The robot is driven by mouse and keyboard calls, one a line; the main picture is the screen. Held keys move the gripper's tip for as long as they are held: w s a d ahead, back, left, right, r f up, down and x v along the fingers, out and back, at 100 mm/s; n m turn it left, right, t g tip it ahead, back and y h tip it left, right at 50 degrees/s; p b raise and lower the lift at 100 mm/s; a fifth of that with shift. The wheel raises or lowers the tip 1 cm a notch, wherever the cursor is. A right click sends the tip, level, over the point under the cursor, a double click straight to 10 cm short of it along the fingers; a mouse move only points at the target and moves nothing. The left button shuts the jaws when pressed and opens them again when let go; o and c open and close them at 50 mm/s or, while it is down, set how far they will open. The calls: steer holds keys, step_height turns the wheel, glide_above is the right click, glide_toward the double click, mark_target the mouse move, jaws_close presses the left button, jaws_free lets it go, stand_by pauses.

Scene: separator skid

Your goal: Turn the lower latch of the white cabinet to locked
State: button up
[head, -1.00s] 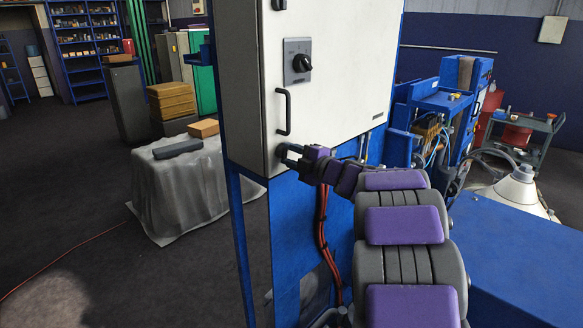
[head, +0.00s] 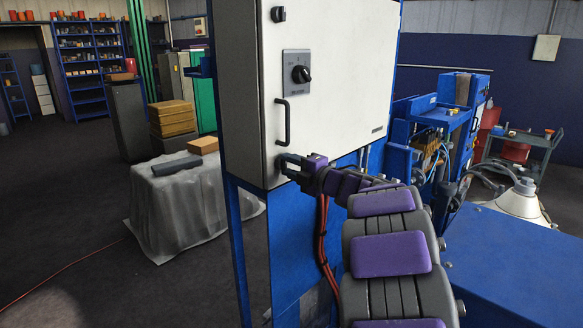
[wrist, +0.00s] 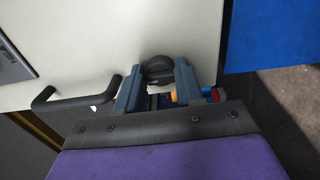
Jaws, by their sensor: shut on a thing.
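The white cabinet (head: 340,85) stands in the middle of the head view, its door facing me. Its lower latch, a small black knob (wrist: 158,68), shows in the wrist view between my fingertips. My gripper (head: 287,163) is at the door's lower left corner, below the black pull handle (head: 283,122), and hides the latch in the head view. In the wrist view my gripper (wrist: 157,80) is shut on the latch, one finger on each side. The latch's exact angle is hard to tell. The upper latch (head: 278,14) is black, near the top edge.
A rotary switch (head: 298,73) sits on the door above the handle. Red cables (head: 322,235) hang below the cabinet on the blue frame. A draped table (head: 180,205) stands at left, a blue surface (head: 510,260) at right. Open floor lies at left.

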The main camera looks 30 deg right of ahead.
steer(key=o, duration=1)
steer(key=shift+w+f, duration=0.15)
steer(key=shift+f, duration=0.05)
steer(key=shift+r, duration=0.1)
steer(key=p+v, duration=0.2)
steer(key=v, duration=1.5)
steer(key=shift+s+d, duration=0.1)
steer(key=shift+s, duration=0.1)
steer(key=shift+w, duration=0.1)
